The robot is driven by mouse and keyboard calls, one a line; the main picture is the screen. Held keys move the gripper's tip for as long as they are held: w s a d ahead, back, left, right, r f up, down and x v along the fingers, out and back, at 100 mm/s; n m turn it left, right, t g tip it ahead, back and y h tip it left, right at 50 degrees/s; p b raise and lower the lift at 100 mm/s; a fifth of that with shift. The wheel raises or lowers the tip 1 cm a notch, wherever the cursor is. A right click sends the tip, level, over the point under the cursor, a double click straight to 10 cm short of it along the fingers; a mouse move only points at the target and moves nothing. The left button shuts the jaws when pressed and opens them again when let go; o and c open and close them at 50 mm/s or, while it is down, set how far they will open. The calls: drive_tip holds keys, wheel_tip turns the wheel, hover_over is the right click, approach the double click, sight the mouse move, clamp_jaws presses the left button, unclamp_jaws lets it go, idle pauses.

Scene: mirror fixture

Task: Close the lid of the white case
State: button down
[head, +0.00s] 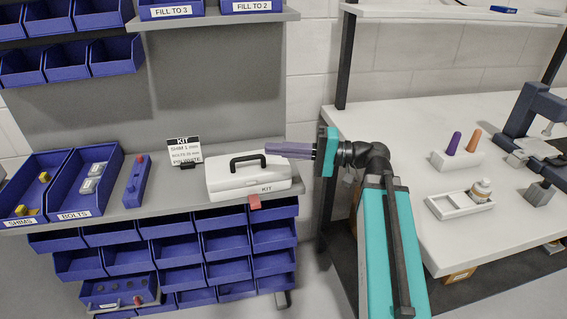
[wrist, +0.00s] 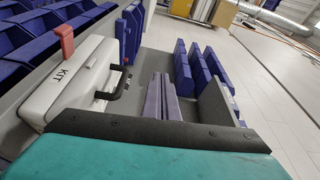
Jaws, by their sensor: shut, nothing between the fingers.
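The white case (head: 248,187) stands on the grey shelf, with a "KIT" label on its front. Its lid (head: 235,170) lies down over the body, with a black handle (head: 248,158) on top. A red latch (head: 254,202) sticks out from the front edge of the case. The case (wrist: 58,90), handle (wrist: 115,88) and red latch (wrist: 66,42) also show at the left of the wrist view. My gripper (head: 270,149) is shut and empty, its purple fingers just right of the handle and above the lid's right end. Whether the fingers touch the lid is unclear.
A kit card (head: 184,151), a blue block (head: 137,182) and blue bins (head: 74,187) stand left of the case. Blue bins (head: 176,252) hang below the shelf. A white bench (head: 475,220) with a small tray and bottle is at right.

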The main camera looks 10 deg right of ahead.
drive_tip(key=shift+s+d+f+b, duration=0.15)
drive_tip(key=shift+s+b, duration=0.4)
drive_tip(key=shift+b, duration=0.9)
drive_tip(key=s+b, duration=0.1)
drive_tip(key=b, duration=0.2)
drive_tip(key=shift+s+b, duration=0.15)
drive_tip(key=shift+b, duration=0.15)
drive_tip(key=s+b, duration=0.1)
drive_tip(key=b, duration=0.4)
drive_tip(key=shift+s+d, duration=0.1)
drive_tip(key=shift+s, duration=0.3)
drive_tip(key=shift+s+r+b, duration=0.3)
drive_tip(key=shift+r+b, duration=0.05)
drive_tip(key=shift+b, duration=0.35)
